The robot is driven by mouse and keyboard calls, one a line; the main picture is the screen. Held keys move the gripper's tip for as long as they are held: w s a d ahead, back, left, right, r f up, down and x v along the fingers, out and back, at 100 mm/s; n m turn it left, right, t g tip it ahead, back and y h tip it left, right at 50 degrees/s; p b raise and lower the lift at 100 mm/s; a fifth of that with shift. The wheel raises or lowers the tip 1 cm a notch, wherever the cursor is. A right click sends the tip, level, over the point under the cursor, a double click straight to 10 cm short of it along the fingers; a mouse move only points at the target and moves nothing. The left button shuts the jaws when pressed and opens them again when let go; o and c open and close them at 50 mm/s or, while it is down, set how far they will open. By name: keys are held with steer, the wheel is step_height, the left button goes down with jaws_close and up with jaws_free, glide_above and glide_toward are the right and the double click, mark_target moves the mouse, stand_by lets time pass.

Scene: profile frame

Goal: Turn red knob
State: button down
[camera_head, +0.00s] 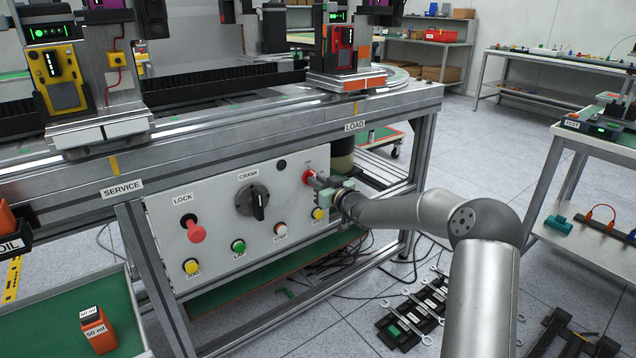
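A red knob (307,175) sits at the upper right of the white control panel (215,268) in the head view. My gripper (316,181) reaches in from the right, with its fingertips at the knob's right side and partly covering it. Whether the fingers grip the knob or only stand against it is too small to tell. A second red handle (195,232) is under the LOCK label at the panel's left, apart from my gripper.
A black CRANK dial (257,203) is left of my gripper. A yellow button (319,214) lies just below it, with several other buttons along the panel's lower edge. The metal rail frame (250,119) overhangs the panel. Wrenches (425,306) lie on the floor at lower right.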

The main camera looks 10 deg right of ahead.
steer(key=shift+p, duration=0.4)
steer(key=m+p, duration=0.1)
steer(key=p, duration=0.1)
steer(key=m+p, duration=0.2)
steer(key=shift+d+r+m+p, duration=0.1)
steer(key=shift+r+m+p, duration=0.1)
steer(key=shift+m+p, duration=0.15)
steer(key=m+p, duration=0.2)
steer(key=shift+m, duration=0.35)
steer(key=shift+w+d+f+m+p, duration=0.15)
steer(key=shift+m+p, duration=0.5)
steer(key=shift+m, duration=1.2)
steer(key=shift+s+a+f+m+p, duration=0.15)
steer(key=shift+m+p, duration=0.55)
steer(key=shift+m, duration=1.2)
steer(key=shift+w+d+f+m+p, duration=0.15)
steer(key=shift+m+p, duration=0.5)
steer(key=shift+m, duration=1.5)
